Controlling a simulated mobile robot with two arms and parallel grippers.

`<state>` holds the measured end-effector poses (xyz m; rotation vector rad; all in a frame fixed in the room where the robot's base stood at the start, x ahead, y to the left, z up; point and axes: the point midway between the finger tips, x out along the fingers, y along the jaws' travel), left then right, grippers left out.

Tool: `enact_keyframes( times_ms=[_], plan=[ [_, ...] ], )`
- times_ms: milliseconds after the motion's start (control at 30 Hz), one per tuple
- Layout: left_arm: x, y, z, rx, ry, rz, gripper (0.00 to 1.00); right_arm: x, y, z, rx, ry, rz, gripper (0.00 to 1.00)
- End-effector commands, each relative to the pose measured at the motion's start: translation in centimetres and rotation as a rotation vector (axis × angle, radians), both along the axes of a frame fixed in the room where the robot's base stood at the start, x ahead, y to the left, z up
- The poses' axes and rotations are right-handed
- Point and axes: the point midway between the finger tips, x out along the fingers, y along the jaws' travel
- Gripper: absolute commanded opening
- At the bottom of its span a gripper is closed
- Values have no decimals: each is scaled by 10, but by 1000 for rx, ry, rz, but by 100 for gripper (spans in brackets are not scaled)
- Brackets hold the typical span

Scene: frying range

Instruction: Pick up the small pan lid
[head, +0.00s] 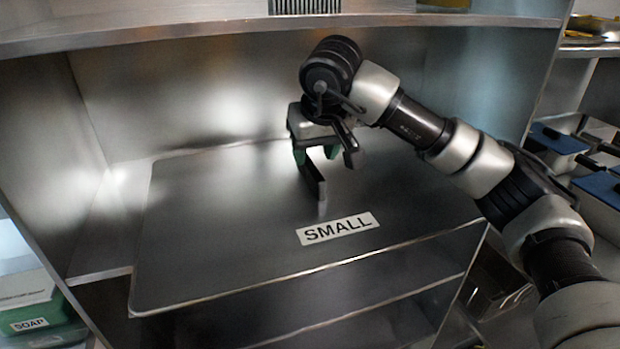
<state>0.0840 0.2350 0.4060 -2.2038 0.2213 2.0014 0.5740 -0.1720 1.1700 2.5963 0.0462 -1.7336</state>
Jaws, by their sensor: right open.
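The small pan lid (215,235) is a flat, wide metal sheet with a white label reading "SMALL" (338,229) near its front edge. It lies level on the metal unit. A narrow upright handle (317,190) stands at its middle, behind the label. My right gripper (317,153) points down at the far end of the handle, with its green-padded fingers open. The fingers appear to be on either side of the handle; I cannot tell if they touch it. The far part of the handle is partly hidden by the gripper. My left gripper is not in view.
A metal shelf (180,30) runs across above the lid, close over my right arm. Metal side walls (50,150) close in the bay. A green and white soap box (38,305) is at lower left. Blue-lidded containers (560,138) stand at right. Open shelving lies below the lid.

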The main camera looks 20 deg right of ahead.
Motion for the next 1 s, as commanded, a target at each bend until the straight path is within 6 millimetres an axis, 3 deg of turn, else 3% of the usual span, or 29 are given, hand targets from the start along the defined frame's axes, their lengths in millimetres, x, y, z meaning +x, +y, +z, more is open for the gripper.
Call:
enact_keyframes(
  times_ms=[300,633,967,1000],
  plan=[
    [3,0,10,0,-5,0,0,20,1,-39,-1,5,-1,49],
    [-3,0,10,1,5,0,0,23,1,-47,-1,0,0,49],
    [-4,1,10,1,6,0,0,23,1,-47,-1,1,-1,0],
    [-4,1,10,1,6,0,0,23,1,-46,-1,0,-1,0]
  ],
)
